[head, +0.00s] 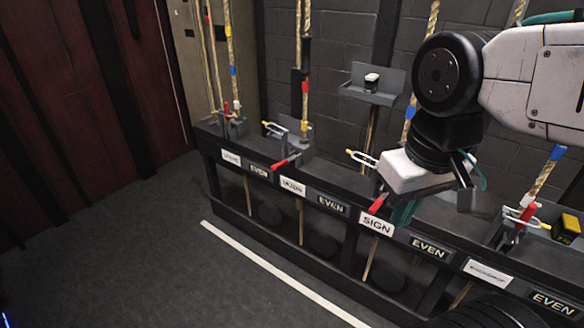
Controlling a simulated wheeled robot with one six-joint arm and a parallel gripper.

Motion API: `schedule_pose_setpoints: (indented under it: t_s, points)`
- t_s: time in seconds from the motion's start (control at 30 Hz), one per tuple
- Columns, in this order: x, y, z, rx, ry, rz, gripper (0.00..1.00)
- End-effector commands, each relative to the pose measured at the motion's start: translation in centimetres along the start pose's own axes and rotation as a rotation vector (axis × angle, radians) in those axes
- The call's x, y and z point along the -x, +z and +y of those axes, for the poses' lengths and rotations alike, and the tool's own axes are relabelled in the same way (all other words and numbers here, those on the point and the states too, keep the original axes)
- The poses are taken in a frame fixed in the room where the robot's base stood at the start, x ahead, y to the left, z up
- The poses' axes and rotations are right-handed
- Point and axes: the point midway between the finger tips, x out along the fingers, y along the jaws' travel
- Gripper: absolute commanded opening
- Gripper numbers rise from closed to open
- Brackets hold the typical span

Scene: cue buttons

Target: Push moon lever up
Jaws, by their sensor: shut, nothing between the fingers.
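The lever with a red handle (282,164) at the second rope station points out toward the front of the rail and slopes down. The white label (292,186) below it is blurred and seems to read MOON, with a dark EVEN plate to its right. A yellow-tipped metal loop and a rope stand behind the lever. My gripper (445,195) is to the right, over the SIGN station, apart from the moon lever. It is shut and seems empty; its fingertips are partly hidden.
Another red handle (377,202) sticks out above the SIGN label (376,224), close to my gripper. The far-left station's red handle (227,107) stands upright. A further red handle (527,213) is at the right. A small grey shelf (371,93) hangs behind. The floor in front is clear.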

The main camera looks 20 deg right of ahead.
Motion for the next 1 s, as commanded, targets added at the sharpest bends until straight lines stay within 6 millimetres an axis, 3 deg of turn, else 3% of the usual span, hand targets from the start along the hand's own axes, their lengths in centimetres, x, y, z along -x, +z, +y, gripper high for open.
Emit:
schedule_pose_setpoints:
  t_s: [0.27, 0.43, 0.6, 0.77, 1.0]
  points:
    - [0.0, -0.7, -0.4, -0.021, -0.023, -0.009, 0.0]
    - [-0.1, -4.3, -2.4, -0.15, -0.148, -0.061, 0.0]
    - [-1.0, -11.0, -5.4, -0.385, -0.341, -0.143, 0.0]
    - [-2.8, -18.2, -7.2, -0.638, -0.511, -0.225, 0.0]
    - [-8.2, -29.5, -7.6, -1.057, -0.735, -0.355, 0.0]
